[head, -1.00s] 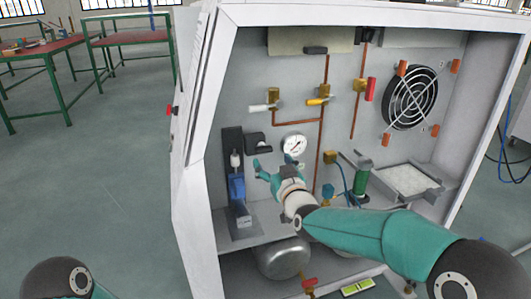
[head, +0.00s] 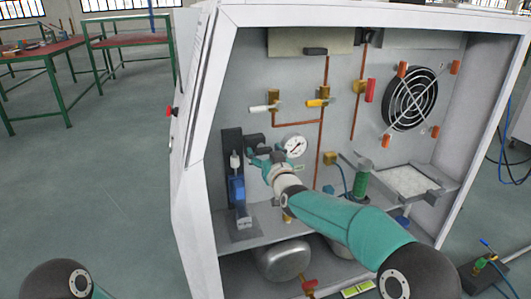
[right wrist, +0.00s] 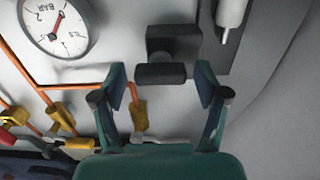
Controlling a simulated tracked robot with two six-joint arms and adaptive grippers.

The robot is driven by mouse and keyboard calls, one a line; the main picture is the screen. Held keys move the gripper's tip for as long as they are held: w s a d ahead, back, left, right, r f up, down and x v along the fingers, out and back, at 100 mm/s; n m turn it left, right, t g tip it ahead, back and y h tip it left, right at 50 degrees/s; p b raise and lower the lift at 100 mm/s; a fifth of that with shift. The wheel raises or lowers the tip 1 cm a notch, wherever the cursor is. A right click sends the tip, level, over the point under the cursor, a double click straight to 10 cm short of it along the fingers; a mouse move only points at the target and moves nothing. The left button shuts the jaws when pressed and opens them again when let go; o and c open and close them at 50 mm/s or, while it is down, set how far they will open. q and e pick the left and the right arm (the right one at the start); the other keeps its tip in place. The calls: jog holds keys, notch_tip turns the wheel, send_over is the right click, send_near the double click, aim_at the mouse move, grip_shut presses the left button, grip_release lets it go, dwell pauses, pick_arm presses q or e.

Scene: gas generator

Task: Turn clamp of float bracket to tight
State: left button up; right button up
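The float bracket looks to be the dark upright rail (head: 232,165) with a blue body (head: 237,188) at the cabinet's left inside. A black block with a short rounded bar, which I take for its clamp (head: 254,143), sits on the back wall beside the rail. In the right wrist view the clamp (right wrist: 167,73) lies between my spread fingertips, with gaps on both sides. My right gripper (head: 270,160) is open just below the clamp; it also shows in the wrist view (right wrist: 160,80). My left gripper is out of view; only part of that arm shows at bottom left.
A pressure gauge (head: 295,145) is right of the clamp. Copper pipes with valves (head: 317,103), a fan (head: 410,98) and a green cylinder (head: 361,183) are further right. A metal tank (head: 282,260) lies below the shelf. The white cabinet wall (head: 195,180) bounds the left side.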

jog(key=shift+d, duration=0.1)
jog(key=c, duration=0.9)
jog(key=m+b, duration=0.3)
jog(key=shift+f+m, duration=0.15)
jog(key=shift+m, duration=0.25)
jog(key=m+b, duration=0.4)
jog(key=m, duration=0.2)
jog(key=shift+d+b, duration=0.15)
jog(key=shift+b, duration=0.15)
jog(key=m+b, duration=0.2)
jog(key=m, duration=0.3)
jog(key=shift+w, duration=0.1)
jog(key=shift+d+f+m+b, duration=0.1)
jog(key=shift+m+b, duration=0.5)
jog(key=shift+m, duration=1)
